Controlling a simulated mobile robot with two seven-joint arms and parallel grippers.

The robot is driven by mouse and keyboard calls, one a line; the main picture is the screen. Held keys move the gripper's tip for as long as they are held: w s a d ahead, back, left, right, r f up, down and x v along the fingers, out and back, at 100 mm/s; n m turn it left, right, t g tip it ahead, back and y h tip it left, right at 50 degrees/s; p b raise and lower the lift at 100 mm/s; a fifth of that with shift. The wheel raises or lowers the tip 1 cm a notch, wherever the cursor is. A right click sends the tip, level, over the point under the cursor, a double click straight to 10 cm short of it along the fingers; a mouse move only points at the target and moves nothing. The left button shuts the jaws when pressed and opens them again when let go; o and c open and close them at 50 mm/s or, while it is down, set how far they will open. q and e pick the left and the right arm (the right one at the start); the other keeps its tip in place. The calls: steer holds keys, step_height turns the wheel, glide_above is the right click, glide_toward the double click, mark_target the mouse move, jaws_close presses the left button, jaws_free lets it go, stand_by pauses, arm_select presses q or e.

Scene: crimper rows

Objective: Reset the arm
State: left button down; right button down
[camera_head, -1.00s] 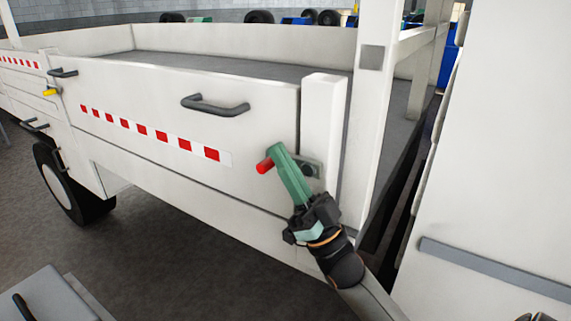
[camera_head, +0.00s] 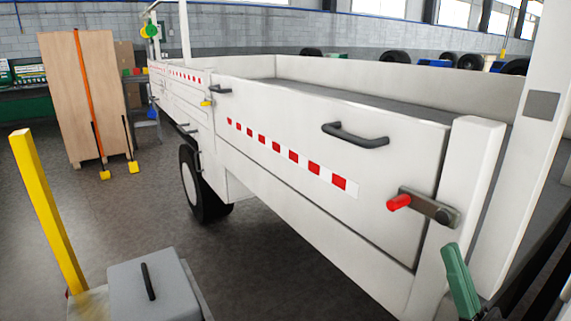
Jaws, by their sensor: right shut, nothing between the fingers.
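My right gripper (camera_head: 458,278) has green fingers and shows at the lower right, in front of the white corner post of the truck bed. It is shut with nothing in it, and it is apart from the latch. The rest of my right arm is mostly cut off by the bottom edge. The latch (camera_head: 432,207) is a dark lever on the post with a red knob (camera_head: 398,202) at its left end. My left gripper is not in view.
The white truck side panel (camera_head: 300,150) has a dark handle (camera_head: 355,135) and a red-and-white strip. A yellow post (camera_head: 47,210) and a grey box (camera_head: 155,290) stand at the lower left. A wooden cabinet (camera_head: 88,100) stands behind. Open floor lies between.

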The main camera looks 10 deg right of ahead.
steer(key=w+a+f+m+g+h+p, duration=0.2)
steer(key=f+g+h+p, duration=0.15)
steer(key=f, duration=0.65)
steer(key=w+a+f+m+g+h+p, duration=0.25)
steer(key=f+g+h, duration=0.25)
steer(key=f, duration=0.5)
steer(key=s+a+f+n+g+p, duration=0.1)
steer(key=s+a+f+g, duration=0.3)
steer(key=s+f, duration=0.2)
steer(key=s+a+f+n+g+p, duration=0.1)
steer(key=s+a+f+g, duration=0.3)
steer(key=f, duration=0.7)
steer(key=shift+s+f+g, duration=0.3)
steer(key=shift+s+g, duration=0.35)
steer(key=shift+s, duration=0.55)
